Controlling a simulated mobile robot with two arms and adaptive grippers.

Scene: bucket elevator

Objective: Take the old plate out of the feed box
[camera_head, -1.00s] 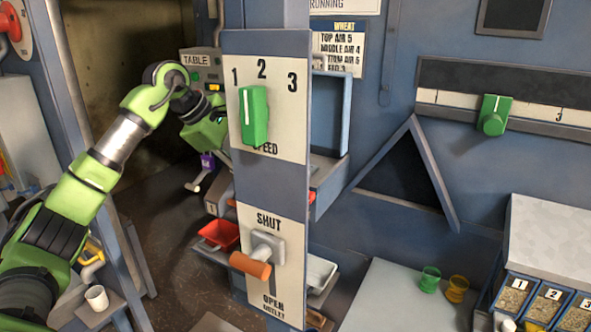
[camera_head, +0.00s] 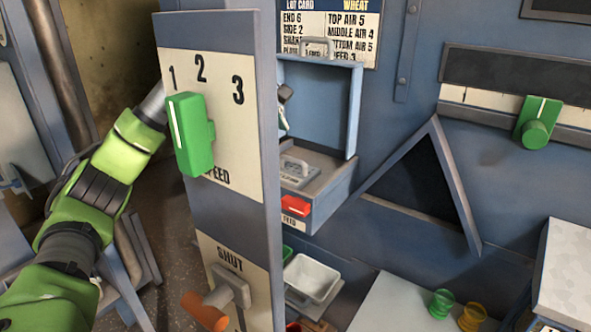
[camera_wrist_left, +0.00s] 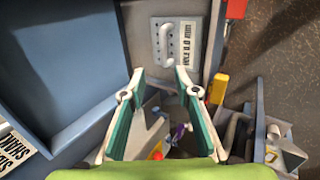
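The feed box (camera_head: 330,190) is a blue-grey box on the machine, with its lid open and a red handle (camera_head: 295,205) in front. Inside it lies a grey plate with a raised handle (camera_head: 296,168). In the left wrist view this plate (camera_wrist_left: 163,62) carries a white label beside its handle. My left gripper (camera_wrist_left: 160,71) is open and empty, its fingertips pointing at the near edge of the plate. In the head view the speed panel hides most of this gripper. My right gripper is not in view.
The speed panel (camera_head: 215,110) with its green knob (camera_head: 190,133) stands in front of my left arm. Another plate with a handle (camera_head: 317,47) sits above the box's open lid. A white tray (camera_head: 312,278) is below the box.

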